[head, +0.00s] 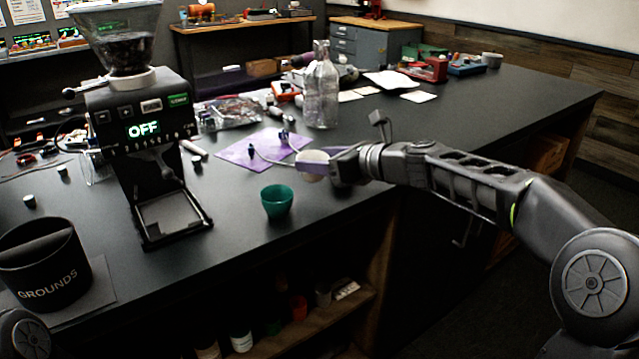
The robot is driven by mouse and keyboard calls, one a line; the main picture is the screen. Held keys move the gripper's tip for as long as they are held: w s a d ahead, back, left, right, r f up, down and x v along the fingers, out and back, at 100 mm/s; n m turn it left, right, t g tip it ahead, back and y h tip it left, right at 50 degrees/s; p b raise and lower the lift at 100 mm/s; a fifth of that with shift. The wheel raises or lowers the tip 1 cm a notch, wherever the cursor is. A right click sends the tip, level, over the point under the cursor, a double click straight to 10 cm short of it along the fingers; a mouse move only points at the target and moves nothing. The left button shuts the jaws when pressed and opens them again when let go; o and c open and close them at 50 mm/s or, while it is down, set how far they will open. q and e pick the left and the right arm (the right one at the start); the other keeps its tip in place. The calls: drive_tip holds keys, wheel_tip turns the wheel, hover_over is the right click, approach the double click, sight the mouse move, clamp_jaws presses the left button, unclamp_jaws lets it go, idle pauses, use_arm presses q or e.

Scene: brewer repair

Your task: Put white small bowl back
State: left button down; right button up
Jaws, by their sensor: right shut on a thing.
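The small white bowl (313,165) is in the head view, right of centre-left, at the end of my right arm. My right gripper (322,166) is shut on it and holds it over the front part of the dark table, close to the purple mat. Whether the bowl touches the table is hard to tell. A green bowl (277,202) stands on the table just in front and to the left of the white one. My left gripper is out of view.
A grinder (140,125) showing OFF and a black GROUNDS bin (45,268) stand on the left. A purple mat (262,148) lies behind the green bowl, with a glass bottle (321,90) beyond it. The table (460,125) is clear at the right.

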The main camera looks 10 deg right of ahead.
sight(320, 179)
drive_tip(key=shift+f+b, duration=1.1)
drive_tip(key=shift+f, duration=1.35)
drive_tip(key=shift+f, duration=0.2)
drive_tip(key=o, duration=1.2)
drive_tip(key=shift+c, duration=0.2)
drive_tip(key=shift+r, duration=0.1)
